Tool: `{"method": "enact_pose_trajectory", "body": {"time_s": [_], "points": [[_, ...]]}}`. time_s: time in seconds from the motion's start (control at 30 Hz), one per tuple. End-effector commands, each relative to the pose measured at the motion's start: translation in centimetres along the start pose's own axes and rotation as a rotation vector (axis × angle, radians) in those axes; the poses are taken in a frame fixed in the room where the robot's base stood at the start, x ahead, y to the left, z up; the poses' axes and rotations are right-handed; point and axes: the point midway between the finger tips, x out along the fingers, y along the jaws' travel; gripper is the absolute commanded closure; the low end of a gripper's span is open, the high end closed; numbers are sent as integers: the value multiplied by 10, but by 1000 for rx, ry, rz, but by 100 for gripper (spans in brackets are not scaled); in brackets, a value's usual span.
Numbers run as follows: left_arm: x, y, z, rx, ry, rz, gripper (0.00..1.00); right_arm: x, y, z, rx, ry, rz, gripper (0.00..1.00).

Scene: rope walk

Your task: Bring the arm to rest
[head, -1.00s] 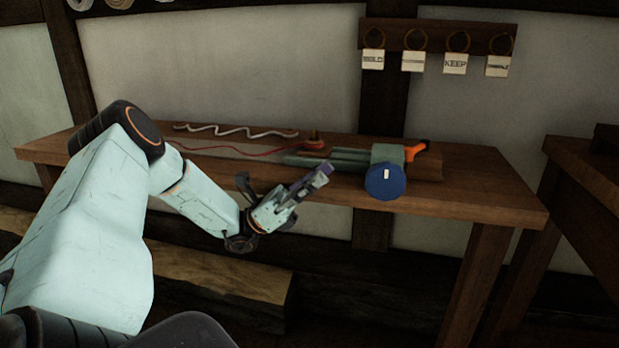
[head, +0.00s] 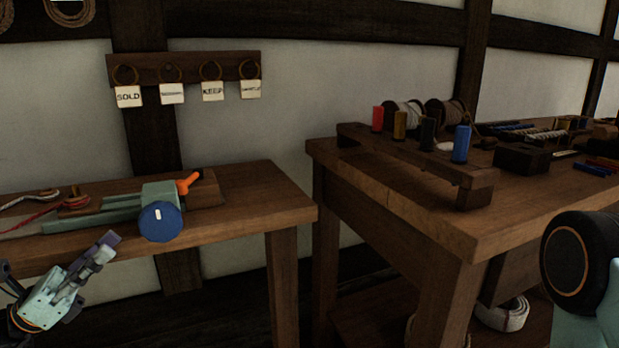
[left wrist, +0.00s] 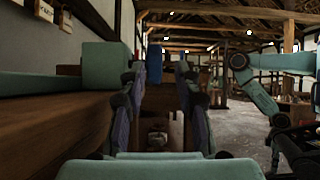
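My left gripper (head: 104,246) is at the lower left of the head view, in front of the bench and below the blue disc. In the left wrist view its two fingers (left wrist: 158,78) stand apart with nothing between the pads. It is clear of the bench. The right gripper is not in view; only a dark and teal joint of my right arm shows at the right edge of the head view.
A green device with a blue disc (head: 160,222) and an orange handle (head: 188,182) lies on the left bench (head: 262,196). Tags (head: 128,96) hang above. A right bench (head: 400,207) carries a rack of coloured spools (head: 461,144). A gap separates the benches.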

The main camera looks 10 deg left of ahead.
Motion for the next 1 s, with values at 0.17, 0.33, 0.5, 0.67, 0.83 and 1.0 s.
{"method": "enact_pose_trajectory", "body": {"time_s": [0.17,0.33,0.5,0.67,0.83,1.0], "points": [[20,-29,-89,-87,299,-65,68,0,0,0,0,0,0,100],[12,-83,-183,-134,649,-200,68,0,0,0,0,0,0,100],[-30,-152,-258,-118,1001,-420,68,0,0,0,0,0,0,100],[-88,-210,-300,-37,1282,-694,68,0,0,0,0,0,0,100],[-152,-253,-316,120,1491,-1034,68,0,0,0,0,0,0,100],[-199,-274,-317,348,1581,-1396,68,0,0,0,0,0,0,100]]}}
